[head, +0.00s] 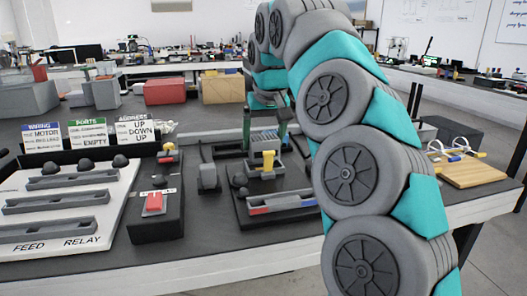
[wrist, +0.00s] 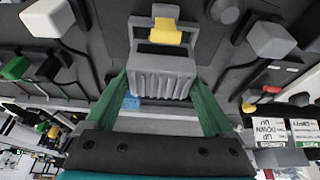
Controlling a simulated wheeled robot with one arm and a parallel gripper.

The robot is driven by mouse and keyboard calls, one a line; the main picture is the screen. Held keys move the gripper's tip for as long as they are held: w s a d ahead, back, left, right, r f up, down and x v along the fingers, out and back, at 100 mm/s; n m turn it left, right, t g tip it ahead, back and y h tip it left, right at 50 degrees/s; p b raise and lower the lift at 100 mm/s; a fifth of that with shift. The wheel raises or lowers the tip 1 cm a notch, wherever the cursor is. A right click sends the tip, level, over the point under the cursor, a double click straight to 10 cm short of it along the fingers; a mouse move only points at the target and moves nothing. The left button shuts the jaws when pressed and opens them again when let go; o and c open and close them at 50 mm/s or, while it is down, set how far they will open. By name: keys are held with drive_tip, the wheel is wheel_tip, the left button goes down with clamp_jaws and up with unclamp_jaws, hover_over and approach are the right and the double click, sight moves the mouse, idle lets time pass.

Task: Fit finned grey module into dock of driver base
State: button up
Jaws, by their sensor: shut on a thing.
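The finned grey module (wrist: 162,76) sits between the green fingers of my gripper (wrist: 160,88) in the wrist view, ribbed side facing the camera. My gripper (head: 265,138) is shut on it and points down. In the head view the finned module (head: 262,137) shows partly between the fingers, just behind a yellow lever (head: 268,158). The driver base (head: 243,207) is a dark plate with grey blocks and a red and blue strip. The module is above or at the grey dock part of the base. I cannot tell how deep it sits; its underside is hidden.
A white feed relay board (head: 112,212) with grey bars and a dark box with a red switch (head: 154,203) stand left of the base. A grey upright block (head: 208,178) stands close by. Label cards (head: 88,132) are behind. A wooden board (head: 468,172) lies right.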

sight(263, 151)
drive_tip(key=shift+f, duration=1.55)
drive_tip(key=shift+f, duration=0.2)
drive_tip(key=o, duration=1.3)
drive_tip(key=shift+r, duration=0.1)
drive_tip(key=shift+s+r, duration=0.1)
drive_tip(key=shift+r, duration=0.3)
drive_tip(key=p+v, duration=0.1)
drive_tip(key=v, duration=1)
drive_tip(key=shift+s+d+r, duration=0.1)
drive_tip(key=shift+s+r, duration=0.1)
